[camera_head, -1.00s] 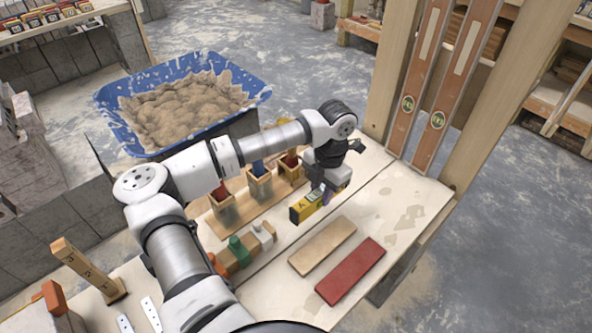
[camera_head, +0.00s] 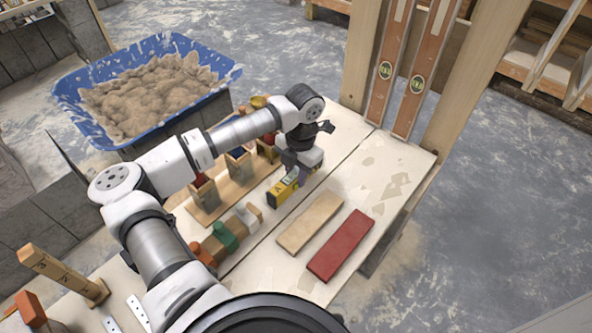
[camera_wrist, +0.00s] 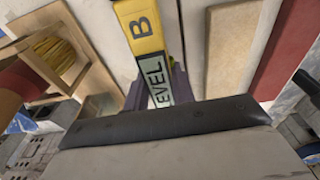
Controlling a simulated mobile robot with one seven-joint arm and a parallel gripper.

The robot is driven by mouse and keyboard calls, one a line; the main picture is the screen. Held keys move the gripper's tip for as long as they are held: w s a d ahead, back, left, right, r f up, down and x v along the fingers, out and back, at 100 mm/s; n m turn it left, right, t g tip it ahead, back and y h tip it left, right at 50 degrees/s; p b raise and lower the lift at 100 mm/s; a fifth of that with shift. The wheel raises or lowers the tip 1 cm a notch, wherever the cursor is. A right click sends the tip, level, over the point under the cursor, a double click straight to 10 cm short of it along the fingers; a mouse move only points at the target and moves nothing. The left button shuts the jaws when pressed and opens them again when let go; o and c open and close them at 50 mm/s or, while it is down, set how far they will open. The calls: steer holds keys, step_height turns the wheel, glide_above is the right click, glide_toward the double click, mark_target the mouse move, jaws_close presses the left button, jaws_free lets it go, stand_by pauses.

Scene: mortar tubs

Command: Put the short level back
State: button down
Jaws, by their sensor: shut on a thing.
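The short level is yellow with black lettering, "B" and "LEVEL" in the wrist view (camera_wrist: 148,50). In the head view the short level (camera_head: 283,192) is over the pale bench, left of a tan pad (camera_head: 309,222) and a red pad (camera_head: 340,245). My gripper (camera_head: 297,172) is shut on the level; its dark fingers (camera_wrist: 155,92) flank it in the wrist view. The fingertips are mostly hidden in the head view. I cannot tell whether the level touches the bench. Both pads are bare.
A wooden rack (camera_head: 225,192) with several upright holders stands left of the level. Several small blocks, one green (camera_head: 225,235), lie nearer me. Two long levels (camera_head: 412,85) lean at the bench's far end. A blue mortar tub (camera_head: 70,105) stands beyond. The bench's right part is clear.

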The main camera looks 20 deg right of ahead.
steer(key=shift+f+b, duration=0.3)
steer(key=shift+f, duration=0.3)
steer(key=shift+f+b, duration=0.4)
steer(key=shift+b, duration=0.05)
stand_by(0.4)
steer(key=c, duration=1.1)
jaws_free()
steer(key=r, duration=0.4)
steer(key=d+r, duration=0.1)
steer(key=r, duration=0.4)
steer(key=w+r+b, duration=0.1)
steer(key=r, duration=0.3)
steer(key=shift+d+r, duration=0.25)
steer(key=shift+r, duration=0.1)
